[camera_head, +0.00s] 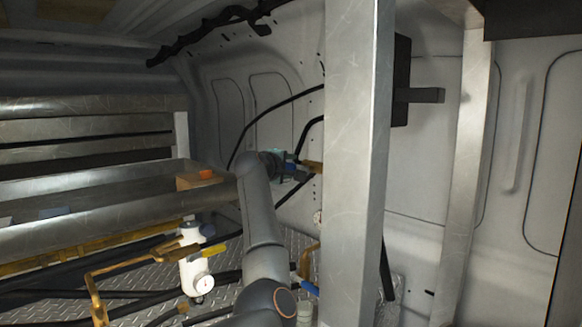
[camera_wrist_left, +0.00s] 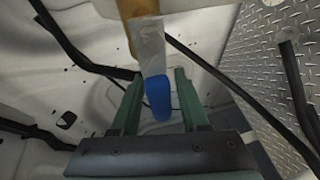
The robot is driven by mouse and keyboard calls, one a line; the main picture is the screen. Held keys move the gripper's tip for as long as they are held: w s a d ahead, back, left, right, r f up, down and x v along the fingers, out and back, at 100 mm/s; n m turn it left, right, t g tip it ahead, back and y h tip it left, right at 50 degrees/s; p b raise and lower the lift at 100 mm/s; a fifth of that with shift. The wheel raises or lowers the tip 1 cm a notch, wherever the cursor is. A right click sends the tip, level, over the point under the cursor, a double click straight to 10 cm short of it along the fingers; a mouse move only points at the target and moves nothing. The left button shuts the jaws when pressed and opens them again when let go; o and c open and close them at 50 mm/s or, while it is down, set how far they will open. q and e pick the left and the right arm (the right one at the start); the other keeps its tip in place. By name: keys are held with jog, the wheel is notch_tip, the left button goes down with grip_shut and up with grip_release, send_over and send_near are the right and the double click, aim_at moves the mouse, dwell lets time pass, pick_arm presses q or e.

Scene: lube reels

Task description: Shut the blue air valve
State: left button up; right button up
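The blue valve handle (camera_wrist_left: 158,96) shows in the left wrist view on a grey metal lever (camera_wrist_left: 150,45), below a brass fitting (camera_wrist_left: 137,8). My left gripper (camera_wrist_left: 159,75) is open, with one green finger on each side of the blue handle and visible gaps between. In the head view my left arm reaches up to the wall, and the left gripper (camera_head: 274,156) is beside a small blue part (camera_head: 290,167) and a brass fitting (camera_head: 312,166). The arm and gripper partly hide the valve there. My right gripper is not in view.
A metal post (camera_head: 350,160) stands close to the right of the valve. Metal shelves (camera_head: 90,190) fill the left. Black hoses (camera_head: 262,115) run along the wall.

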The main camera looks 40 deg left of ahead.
pick_arm(q)
grip_shut()
dwell(1.1)
